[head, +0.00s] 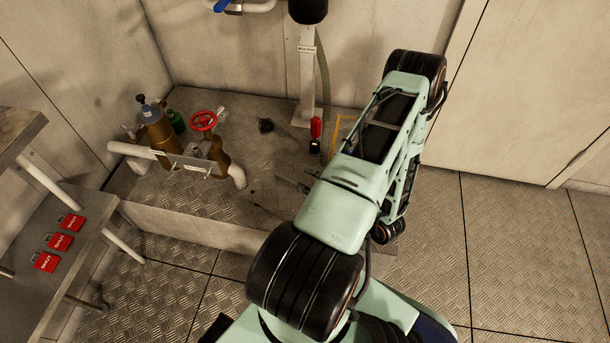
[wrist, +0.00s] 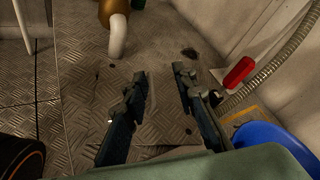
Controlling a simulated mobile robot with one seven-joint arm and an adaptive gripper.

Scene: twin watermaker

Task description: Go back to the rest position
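My gripper (wrist: 158,88) shows in the wrist view with its two dark fingers apart and nothing between them. It hangs over the bare diamond-plate top of the low platform (wrist: 85,110). In the head view my arm reaches up over the platform and its fingers (head: 292,184) show only in part, left of the pale green arm link. Most of the gripper is hidden there behind the arm.
A brass valve assembly with a red handwheel (head: 204,121) stands on the platform at left. A red-handled item (head: 315,128) and a grey hose (head: 324,95) are by the back wall. Red tags (head: 60,241) lie on the left shelf. The floor at right (head: 510,240) is clear.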

